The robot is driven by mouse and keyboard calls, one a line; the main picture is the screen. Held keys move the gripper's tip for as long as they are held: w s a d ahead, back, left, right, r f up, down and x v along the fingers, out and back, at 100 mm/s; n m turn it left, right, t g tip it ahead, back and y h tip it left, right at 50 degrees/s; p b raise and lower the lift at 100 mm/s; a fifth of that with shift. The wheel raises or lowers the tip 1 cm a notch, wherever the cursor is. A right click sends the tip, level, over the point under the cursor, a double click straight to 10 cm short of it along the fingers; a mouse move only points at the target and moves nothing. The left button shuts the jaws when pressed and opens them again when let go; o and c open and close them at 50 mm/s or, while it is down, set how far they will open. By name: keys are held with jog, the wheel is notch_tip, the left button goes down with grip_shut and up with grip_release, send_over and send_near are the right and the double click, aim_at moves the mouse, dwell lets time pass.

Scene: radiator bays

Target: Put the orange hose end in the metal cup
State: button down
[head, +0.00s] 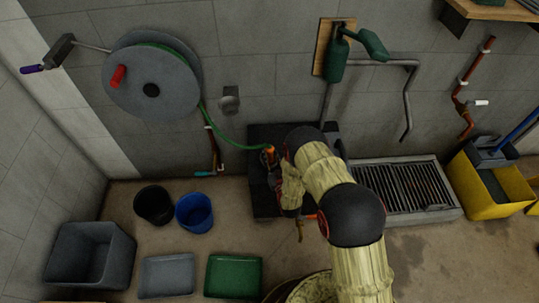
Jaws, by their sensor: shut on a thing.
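The orange hose end (269,151) is at the tip of a green hose (222,138), above a dark block against the wall. My gripper (273,161) is shut on the orange hose end; my arm hides part of the jaws. A small grey metal cup (230,99) is fixed to the wall, up and to the left of my gripper and apart from the hose end. The inside of the cup is hard to make out.
The hose runs from a grey reel (135,88) with a red handle. A copper pipe (212,147) stands below the cup. The dark block (262,200) is under my gripper. Black (141,210) and blue (182,212) buckets stand on the floor, left. A drain grate (405,188) lies right.

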jog(key=c, duration=1.5)
grip_release()
jog(key=shift+f, duration=0.15)
jog(key=shift+c, duration=0.2)
jog(key=shift+s, duration=0.2)
jog(key=p+v, duration=0.3)
jog(key=v, duration=0.8)
jog(key=shift+s+p, duration=0.3)
jog(key=shift+p, duration=0.05)
